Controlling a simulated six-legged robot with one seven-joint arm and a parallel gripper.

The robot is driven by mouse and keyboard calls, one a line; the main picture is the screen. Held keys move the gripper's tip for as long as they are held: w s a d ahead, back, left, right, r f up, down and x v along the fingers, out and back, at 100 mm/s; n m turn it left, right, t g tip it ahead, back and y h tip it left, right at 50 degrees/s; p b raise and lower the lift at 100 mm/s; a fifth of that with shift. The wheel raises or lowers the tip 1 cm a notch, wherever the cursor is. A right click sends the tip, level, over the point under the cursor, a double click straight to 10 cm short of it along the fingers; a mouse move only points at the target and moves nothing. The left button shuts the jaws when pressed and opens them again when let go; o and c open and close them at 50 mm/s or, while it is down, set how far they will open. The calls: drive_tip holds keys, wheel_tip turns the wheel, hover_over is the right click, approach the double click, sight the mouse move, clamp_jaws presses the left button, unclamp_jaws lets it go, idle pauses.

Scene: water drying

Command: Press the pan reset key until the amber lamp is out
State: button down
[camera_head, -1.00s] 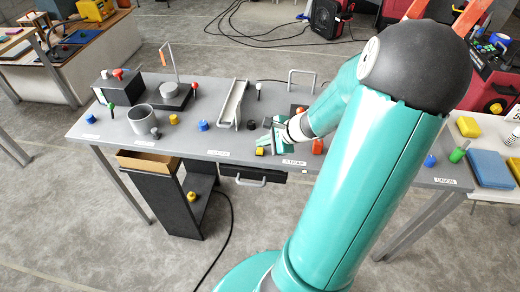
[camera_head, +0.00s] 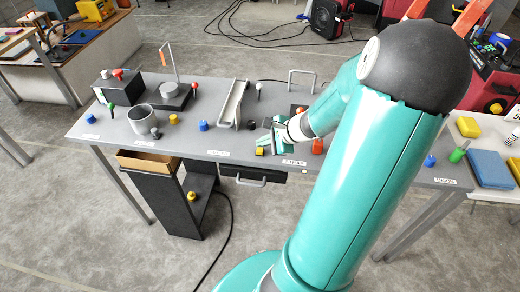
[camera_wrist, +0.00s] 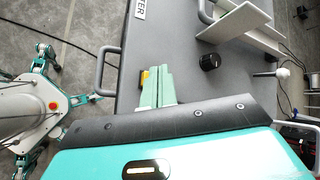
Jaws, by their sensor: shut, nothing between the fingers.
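My gripper (camera_head: 279,148) is shut and empty, low over the front part of the grey bench (camera_head: 225,140). In the wrist view its two pale green fingers (camera_wrist: 156,84) lie side by side. A small yellow-and-black block (camera_head: 260,151) sits at the bench front just left of the fingers. In the wrist view the yellow block (camera_wrist: 145,74) is partly hidden behind the fingers; I cannot tell whether they touch it. No part is readable as the pan reset key. I cannot tell which part is the amber lamp or whether it is lit.
A black knob (camera_wrist: 209,61) and a white angled channel (camera_head: 233,103) stand near the gripper. A blue knob (camera_head: 204,125), a grey cup (camera_head: 142,120) and a red block (camera_head: 318,146) are also on the bench. A drawer handle (camera_head: 250,182) sticks out in front.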

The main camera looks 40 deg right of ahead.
sight(263, 154)
drive_tip(key=shift+f, duration=0.15)
drive_tip(key=shift+f, duration=0.3)
drive_tip(key=shift+f, duration=0.45)
idle(0.8)
drive_tip(key=shift+r, duration=0.9)
drive_tip(key=shift+r, duration=0.1)
wheel_tip(263, 154, up, 5)
drive_tip(key=shift+f, duration=0.1)
idle(0.4)
idle(0.6)
